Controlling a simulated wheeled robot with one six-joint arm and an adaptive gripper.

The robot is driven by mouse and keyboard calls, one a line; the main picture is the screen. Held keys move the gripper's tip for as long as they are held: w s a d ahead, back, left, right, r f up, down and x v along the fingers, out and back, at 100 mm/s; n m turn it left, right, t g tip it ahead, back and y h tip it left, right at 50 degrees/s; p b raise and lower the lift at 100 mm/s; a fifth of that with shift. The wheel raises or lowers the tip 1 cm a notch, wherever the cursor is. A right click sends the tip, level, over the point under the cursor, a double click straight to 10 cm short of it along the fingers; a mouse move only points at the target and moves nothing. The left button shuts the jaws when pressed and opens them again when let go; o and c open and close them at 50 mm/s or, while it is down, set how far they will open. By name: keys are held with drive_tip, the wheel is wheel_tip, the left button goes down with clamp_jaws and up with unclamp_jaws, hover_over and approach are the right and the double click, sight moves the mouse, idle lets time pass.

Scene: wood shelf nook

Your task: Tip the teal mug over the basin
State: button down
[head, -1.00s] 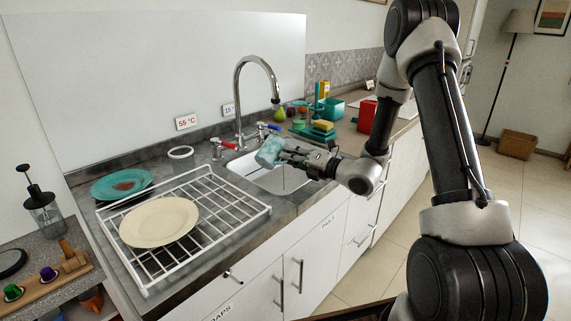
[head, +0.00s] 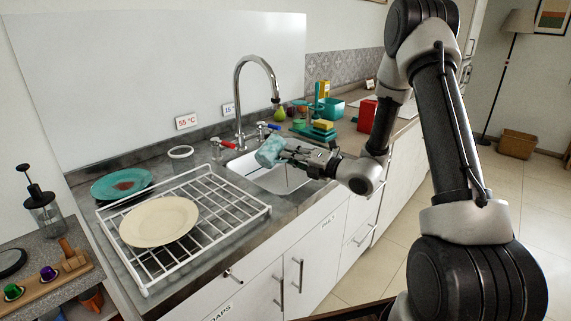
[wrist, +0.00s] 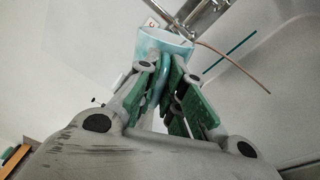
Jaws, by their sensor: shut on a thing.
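My gripper (head: 286,155) reaches in from the right, shut on the mug. In the wrist view the mug (wrist: 162,44) is beyond the fingers, its handle between the green pads of my gripper (wrist: 166,88). The basin (wrist: 275,85) is at the right there. A thin brown line runs from near the mug across the basin; I cannot tell if it is liquid. The mug's inside is hidden.
The tall tap (head: 240,95) stands behind the mug. A white dish rack (head: 240,207) with a cream plate (head: 159,221) is to the left, a teal plate (head: 121,184) behind it. A clear glass (head: 181,155) stands near the basin. A yellow sponge (head: 323,124) lies at the right.

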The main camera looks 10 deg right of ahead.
drive_tip(key=shift+f+m, duration=0.25)
drive_tip(key=shift+m, duration=0.25)
idle(0.3)
drive_tip(key=shift+w+d+f+m+p, duration=0.4)
drive_tip(key=shift+w+d+m, duration=0.2)
drive_tip(key=shift+m, duration=0.3)
idle(0.6)
drive_tip(key=shift+w+d+r+m, duration=0.15)
drive_tip(key=shift+d+r+m, duration=0.05)
drive_tip(key=shift+m, duration=0.55)
drive_tip(key=shift+w+d+r+m, duration=0.15)
drive_tip(key=shift+d+r+m, duration=0.05)
drive_tip(key=shift+m, duration=0.55)
idle(1.0)
